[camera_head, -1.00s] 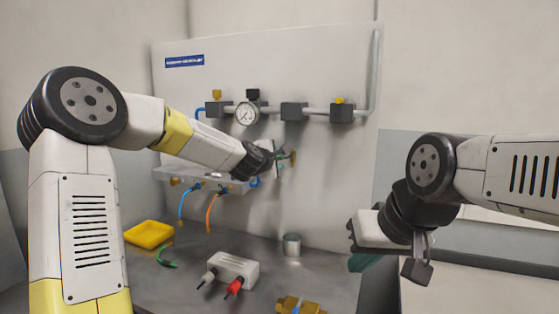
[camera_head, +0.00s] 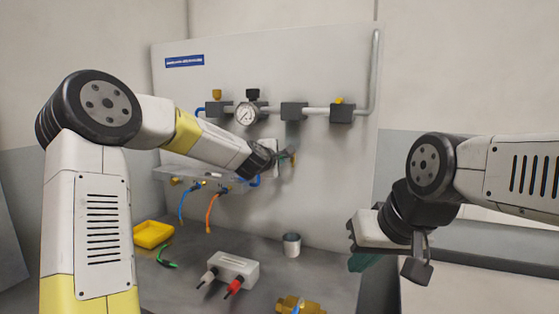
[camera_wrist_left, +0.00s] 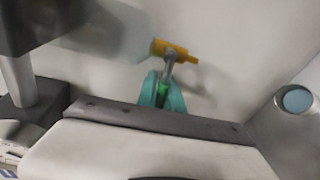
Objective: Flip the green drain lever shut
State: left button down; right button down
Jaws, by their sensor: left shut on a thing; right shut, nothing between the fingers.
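The green drain lever (camera_wrist_left: 162,92) shows in the left wrist view between the teal fingertips of my left gripper (camera_wrist_left: 161,95). The gripper is shut on the lever, and the fingers hide much of it. A grey stem runs from the lever to a brass valve body (camera_wrist_left: 178,52) at the panel. In the head view my left gripper (camera_head: 283,154) is at the panel below the pipe, and the lever is mostly hidden there. My right gripper (camera_head: 362,262) is shut and empty, apart from the panel at the right.
A pipe with a pressure gauge (camera_head: 246,114) and dark blocks crosses the panel above the left gripper. A shelf (camera_head: 165,173) with blue and orange hoses is below left. The bench holds a yellow tray (camera_head: 153,234), a white box (camera_head: 236,266) and a metal cup (camera_head: 291,244).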

pick_arm(q)
jog(key=shift+r+m, duration=0.45)
jog(key=shift+m, duration=0.35)
jog(key=c, duration=1.5)
grip_release()
jog(key=shift+v, duration=3.9)
jog(key=shift+s+d+f, duration=0.1)
jog(key=shift+d, duration=0.05)
